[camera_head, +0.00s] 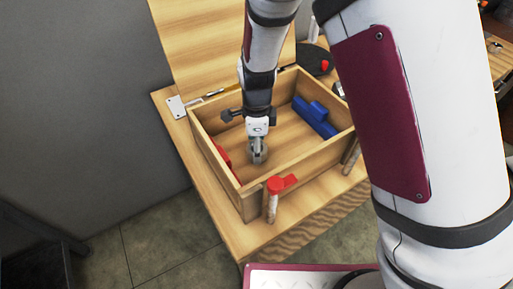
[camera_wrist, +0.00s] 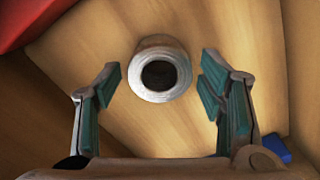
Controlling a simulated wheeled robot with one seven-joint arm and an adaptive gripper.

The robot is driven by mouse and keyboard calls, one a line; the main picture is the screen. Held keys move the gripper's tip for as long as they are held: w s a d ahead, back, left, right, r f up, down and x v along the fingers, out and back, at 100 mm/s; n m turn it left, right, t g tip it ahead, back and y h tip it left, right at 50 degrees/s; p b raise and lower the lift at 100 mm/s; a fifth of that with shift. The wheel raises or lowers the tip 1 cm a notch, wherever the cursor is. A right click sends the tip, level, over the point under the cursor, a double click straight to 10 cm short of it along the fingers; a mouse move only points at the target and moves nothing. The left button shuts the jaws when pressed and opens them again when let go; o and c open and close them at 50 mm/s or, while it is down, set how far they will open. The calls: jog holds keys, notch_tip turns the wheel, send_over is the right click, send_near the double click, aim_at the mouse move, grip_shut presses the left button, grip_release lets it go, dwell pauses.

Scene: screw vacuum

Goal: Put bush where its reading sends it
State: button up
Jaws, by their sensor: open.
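The bush (camera_wrist: 160,70) is a pale metal ring with a dark hole, standing on the wooden floor of the open box, in the wrist view. My gripper (camera_wrist: 158,85) is open, with its two green-padded fingers apart. The bush appears between and slightly beyond the fingertips, and no contact shows. In the head view my gripper (camera_head: 258,155) points down inside the wooden box (camera_head: 232,196), and the bush cannot be made out clearly there. No reading or display is legible in either view.
A blue part (camera_head: 316,117) lies in the box at the right, and a red part (camera_head: 218,152) is at its left wall. The box walls surround my gripper. A red-topped clamp (camera_head: 276,186) stands at the front, and the raised lid (camera_head: 215,45) is behind.

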jog(key=s+d+r+n+y, duration=0.15)
jog(key=d+r, duration=0.25)
jog(key=r, duration=0.6)
jog(key=s+d+r+n, duration=0.2)
jog(key=d+r+n, duration=0.1)
jog(key=r, duration=0.7)
jog(key=s+d+r+n+t, duration=0.2)
jog(key=s+d+r+n, duration=0.2)
jog(key=s, duration=0.5)
jog(key=s+d+r+n+t+h, duration=0.1)
jog(key=s+d+r+n+t, duration=0.1)
jog(key=s+d+r+n, duration=0.3)
jog(key=s+d+n, duration=0.3)
jog(key=s+d, duration=0.1)
jog(key=d, duration=0.1)
jog(key=shift+s+n+p, duration=0.2)
jog(key=shift+n+p, duration=0.15)
jog(key=shift+p, duration=0.05)
jog(key=shift+w+d+f+h, duration=0.1)
jog(key=shift+h, duration=0.15)
